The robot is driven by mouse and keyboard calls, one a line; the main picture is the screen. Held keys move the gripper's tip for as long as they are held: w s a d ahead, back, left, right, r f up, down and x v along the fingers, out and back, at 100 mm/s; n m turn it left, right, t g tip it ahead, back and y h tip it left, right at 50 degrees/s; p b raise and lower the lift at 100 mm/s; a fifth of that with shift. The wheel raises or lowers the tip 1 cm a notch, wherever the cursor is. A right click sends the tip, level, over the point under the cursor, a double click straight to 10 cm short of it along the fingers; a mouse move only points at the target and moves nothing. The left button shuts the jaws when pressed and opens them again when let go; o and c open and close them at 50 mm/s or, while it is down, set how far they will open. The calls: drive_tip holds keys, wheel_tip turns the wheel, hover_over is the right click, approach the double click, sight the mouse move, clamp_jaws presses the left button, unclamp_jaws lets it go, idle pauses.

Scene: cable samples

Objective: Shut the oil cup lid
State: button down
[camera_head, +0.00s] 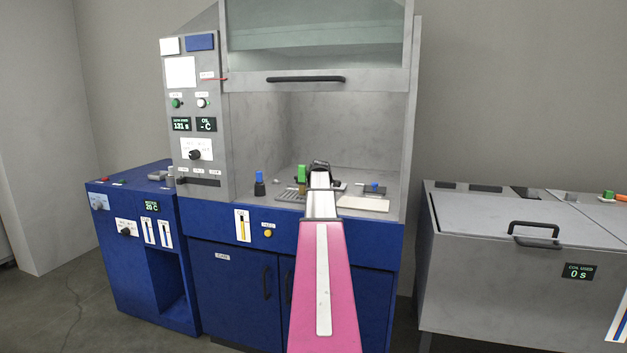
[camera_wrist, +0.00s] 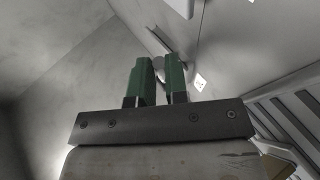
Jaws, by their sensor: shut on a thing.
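My gripper (camera_wrist: 159,62) shows two green fingers in the wrist view, closed on a small pale grey thing (camera_wrist: 159,72) between them. That thing is mostly hidden and I cannot tell if it is the oil cup lid. In the head view my pink arm reaches into the fume hood, and its dark end (camera_head: 320,166) is over the worktop. The fingers and what they hold are hidden or too small there. I cannot make out the oil cup or its lid for certain.
A green-topped item (camera_head: 302,174) stands just left of my arm's end, and a blue-topped bottle (camera_head: 259,180) stands farther left. A pale flat plate (camera_head: 363,204) lies to the right. The hood sash (camera_head: 310,80) is raised. A grey lidded chest (camera_head: 520,215) is at right.

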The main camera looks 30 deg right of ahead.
drive_tip(key=shift+s+a+f, duration=0.1)
drive_tip(key=shift+f, duration=0.15)
drive_tip(key=c, duration=1.1)
unclamp_jaws()
drive_tip(key=shift+r, duration=0.15)
